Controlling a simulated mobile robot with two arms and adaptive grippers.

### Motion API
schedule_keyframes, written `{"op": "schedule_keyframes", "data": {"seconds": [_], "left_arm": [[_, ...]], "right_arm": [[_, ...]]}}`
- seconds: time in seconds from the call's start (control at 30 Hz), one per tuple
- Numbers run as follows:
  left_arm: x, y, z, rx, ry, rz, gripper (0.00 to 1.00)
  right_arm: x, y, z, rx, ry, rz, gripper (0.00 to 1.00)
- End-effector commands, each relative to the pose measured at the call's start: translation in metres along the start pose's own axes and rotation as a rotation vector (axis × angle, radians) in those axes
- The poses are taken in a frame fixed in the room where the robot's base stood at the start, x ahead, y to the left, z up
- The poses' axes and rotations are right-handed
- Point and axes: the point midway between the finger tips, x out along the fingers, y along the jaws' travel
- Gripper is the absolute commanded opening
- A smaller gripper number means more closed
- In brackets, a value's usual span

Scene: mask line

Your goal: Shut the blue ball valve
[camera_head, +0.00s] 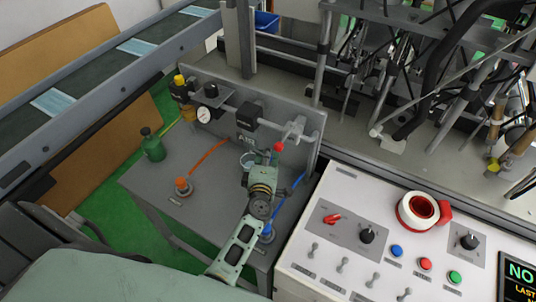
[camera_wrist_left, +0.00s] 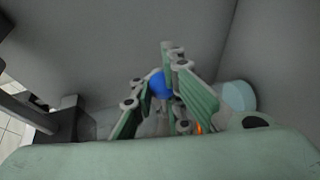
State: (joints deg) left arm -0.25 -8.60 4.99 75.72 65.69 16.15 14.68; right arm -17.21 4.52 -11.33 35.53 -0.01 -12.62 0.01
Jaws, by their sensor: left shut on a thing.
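A round blue part (camera_wrist_left: 160,84), which I take for the blue ball valve's handle, shows between the fingers of my left gripper (camera_wrist_left: 165,104) in the left wrist view. The gripper is closed in on it from both sides; the fingers partly hide it. In the head view my left gripper (camera_head: 262,170) is over the grey bench, in front of the upright panel, and its fingertips are hard to make out. A blue fitting (camera_head: 267,234) with a blue hose shows beside my arm. My right gripper is not in view.
A red-tipped part (camera_head: 278,147) stands close to my gripper.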

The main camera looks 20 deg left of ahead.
Motion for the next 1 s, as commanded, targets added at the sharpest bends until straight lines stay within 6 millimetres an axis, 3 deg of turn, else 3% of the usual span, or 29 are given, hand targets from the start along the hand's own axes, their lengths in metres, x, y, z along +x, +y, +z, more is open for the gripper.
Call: {"op": "schedule_keyframes", "data": {"seconds": [0.03, 0.27, 0.8, 0.83, 1.0], "left_arm": [[-0.002, -0.008, -0.005, 0.01, 0.007, -0.012, 0.0], [-0.002, -0.009, -0.005, 0.011, 0.008, -0.012, 0.0], [-0.002, -0.008, -0.005, 0.011, 0.008, -0.012, 0.0], [-0.002, -0.008, -0.005, 0.011, 0.007, -0.012, 0.08], [-0.001, -0.006, -0.004, 0.007, 0.006, -0.009, 0.23]], "right_arm": [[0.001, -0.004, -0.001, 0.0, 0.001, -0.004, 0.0], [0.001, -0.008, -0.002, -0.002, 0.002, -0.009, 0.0], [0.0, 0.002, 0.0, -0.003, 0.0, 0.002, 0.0], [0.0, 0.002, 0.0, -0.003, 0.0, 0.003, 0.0], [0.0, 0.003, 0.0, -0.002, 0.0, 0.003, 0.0]]}}
